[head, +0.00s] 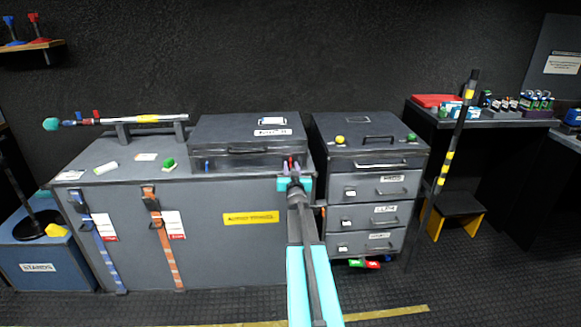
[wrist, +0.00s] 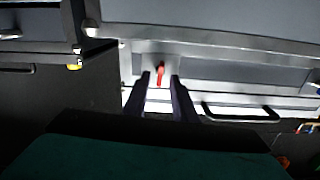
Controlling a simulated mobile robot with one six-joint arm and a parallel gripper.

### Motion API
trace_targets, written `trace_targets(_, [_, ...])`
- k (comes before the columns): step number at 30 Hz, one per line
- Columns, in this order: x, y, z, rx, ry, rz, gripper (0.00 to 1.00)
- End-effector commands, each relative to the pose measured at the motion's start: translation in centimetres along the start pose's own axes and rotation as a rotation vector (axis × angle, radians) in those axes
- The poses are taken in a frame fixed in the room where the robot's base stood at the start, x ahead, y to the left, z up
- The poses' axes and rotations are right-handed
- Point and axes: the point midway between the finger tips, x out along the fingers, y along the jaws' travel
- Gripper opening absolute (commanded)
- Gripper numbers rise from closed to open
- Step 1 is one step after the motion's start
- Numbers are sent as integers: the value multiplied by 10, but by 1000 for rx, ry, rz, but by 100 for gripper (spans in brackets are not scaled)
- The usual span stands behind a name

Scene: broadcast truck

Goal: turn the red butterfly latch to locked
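The red butterfly latch (wrist: 161,73) is a small red tab on the metal front strip of a grey case. In the wrist view it stands nearly upright, slightly tilted, between my fingertips. My gripper (wrist: 160,78) is open, with a finger on each side of the latch and a visible gap to it. Contact with the latch cannot be made out. In the head view my gripper (head: 291,172) is at the right end of the case's (head: 225,131) front, and it largely hides the latch.
The case rests on a large grey trunk (head: 250,250) with blue and orange straps. A drawer cabinet (head: 345,190) stands close on the right. The case's dark handle (wrist: 240,117) is beside my fingers in the wrist view. A striped pole (head: 447,160) leans farther right.

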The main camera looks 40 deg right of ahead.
Motion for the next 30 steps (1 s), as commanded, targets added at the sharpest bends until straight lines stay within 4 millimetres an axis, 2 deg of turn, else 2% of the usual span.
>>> trace_targets(6, [11, 0, 0, 0, 0, 0, 25])
trace_targets(17, [12, 0, 0, 0, 0, 0, 25])
trace_targets(18, [12, 0, 0, 0, 0, 0, 23])
trace_targets(22, [12, 0, 0, 0, 0, 0, 1])
trace_targets(30, [12, 0, 0, 4, 0, 0, 0])
